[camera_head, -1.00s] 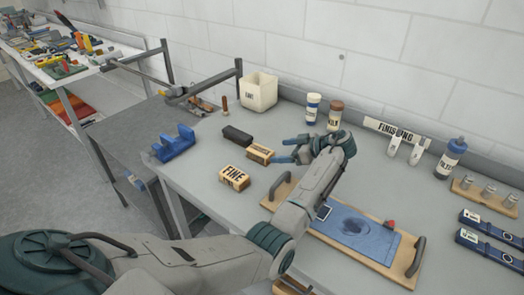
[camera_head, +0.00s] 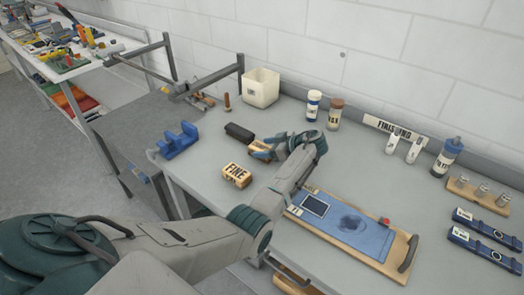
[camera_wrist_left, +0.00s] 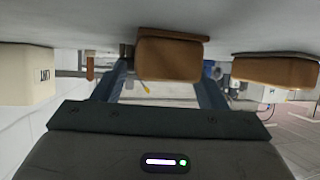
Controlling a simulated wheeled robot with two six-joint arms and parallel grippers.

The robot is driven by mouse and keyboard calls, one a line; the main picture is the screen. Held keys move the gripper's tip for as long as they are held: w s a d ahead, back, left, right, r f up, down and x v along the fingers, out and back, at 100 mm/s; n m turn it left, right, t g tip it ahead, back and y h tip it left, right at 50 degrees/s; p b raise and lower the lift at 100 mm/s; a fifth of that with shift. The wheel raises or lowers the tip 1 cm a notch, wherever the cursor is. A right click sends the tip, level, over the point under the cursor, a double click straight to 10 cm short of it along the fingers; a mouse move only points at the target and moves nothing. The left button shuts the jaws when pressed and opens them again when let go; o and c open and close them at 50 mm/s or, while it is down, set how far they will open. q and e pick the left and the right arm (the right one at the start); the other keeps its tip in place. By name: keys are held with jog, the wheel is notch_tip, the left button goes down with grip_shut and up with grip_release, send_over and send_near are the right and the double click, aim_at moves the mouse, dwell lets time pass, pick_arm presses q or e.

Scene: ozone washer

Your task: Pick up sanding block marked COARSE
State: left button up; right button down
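My left gripper (camera_head: 263,145) is over the bench, its blue fingers spread on either side of a tan-topped block (camera_head: 260,154). Its label is too small and covered to read. In the left wrist view, which looks upside down, this brown block (camera_wrist_left: 170,58) sits between the two spread fingers (camera_wrist_left: 163,85), with a gap showing on its left side. No grip on it shows. A second block, marked FINE (camera_head: 236,175), lies nearer on the bench, and it also shows in the left wrist view (camera_wrist_left: 277,70). My right gripper is out of view.
A black block (camera_head: 238,133) lies just beyond the tan one. A white bin (camera_head: 261,88) and bottles (camera_head: 313,105) stand along the back. A blue holder (camera_head: 177,142) sits at the left edge. A board with a blue cloth (camera_head: 350,228) lies right of my arm.

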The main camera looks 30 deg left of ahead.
aim_at(265, 148)
pick_arm(q)
jog(key=c, duration=0.8)
jog(key=shift+r, duration=0.1)
jog(key=shift+r, duration=0.3)
notch_tip(265, 148, up, 8)
jog(key=b, duration=0.3)
jog(key=shift+r, duration=0.65)
